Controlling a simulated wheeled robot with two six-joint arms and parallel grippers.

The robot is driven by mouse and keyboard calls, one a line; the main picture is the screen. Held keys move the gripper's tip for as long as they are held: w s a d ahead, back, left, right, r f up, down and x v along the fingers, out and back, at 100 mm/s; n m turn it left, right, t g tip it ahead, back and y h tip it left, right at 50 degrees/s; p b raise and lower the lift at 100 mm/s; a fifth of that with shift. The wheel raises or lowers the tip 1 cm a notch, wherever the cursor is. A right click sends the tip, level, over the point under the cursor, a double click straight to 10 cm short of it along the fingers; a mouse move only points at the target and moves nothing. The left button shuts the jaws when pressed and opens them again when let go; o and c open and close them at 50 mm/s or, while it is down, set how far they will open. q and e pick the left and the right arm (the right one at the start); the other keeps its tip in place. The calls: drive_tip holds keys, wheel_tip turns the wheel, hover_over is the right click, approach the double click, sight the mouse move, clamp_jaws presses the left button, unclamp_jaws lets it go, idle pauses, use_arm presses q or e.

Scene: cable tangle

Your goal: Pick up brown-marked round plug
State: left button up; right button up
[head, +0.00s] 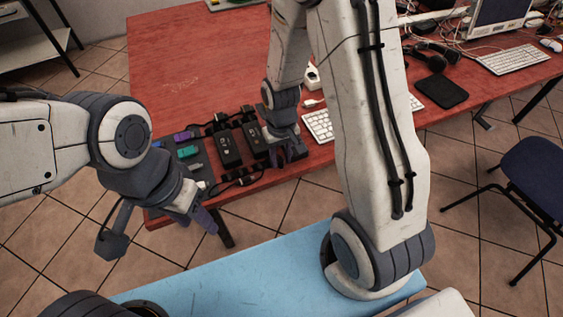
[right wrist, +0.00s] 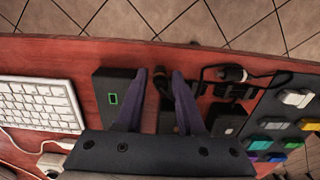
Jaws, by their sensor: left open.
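In the right wrist view a dark plug-like piece with a brownish mark (right wrist: 161,82) lies between the fingers of my right gripper (right wrist: 161,75). The fingertips are apart with this piece between them; I cannot tell if they press on it. In the head view my right gripper (head: 287,154) is low over the table's near edge, beside the black power boxes. Another dark round plug with a small orange-brown mark (right wrist: 232,73) lies on a cable to the right of the fingers. My left gripper (head: 203,217) is open and empty, in front of the table's near left corner.
Black boxes (head: 229,148) and a grey tray (head: 197,146) with coloured connectors stand near the red table's (head: 190,70) near edge. A white keyboard (head: 318,126) lies to the right. Loose black cables lie around the boxes. The table's far left is clear.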

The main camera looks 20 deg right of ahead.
sight(281, 159)
clamp_jaws()
drive_tip(key=shift+r, duration=0.4)
wheel_tip(281, 159, up, 4)
drive_tip(key=shift+f, duration=0.1)
drive_tip(key=s+d+r+b, duration=0.2)
drive_tip(key=s+d+r, duration=0.3)
drive_tip(key=s, duration=0.5)
drive_tip(key=shift+s+r, duration=0.25)
drive_tip(key=shift+r, duration=0.45)
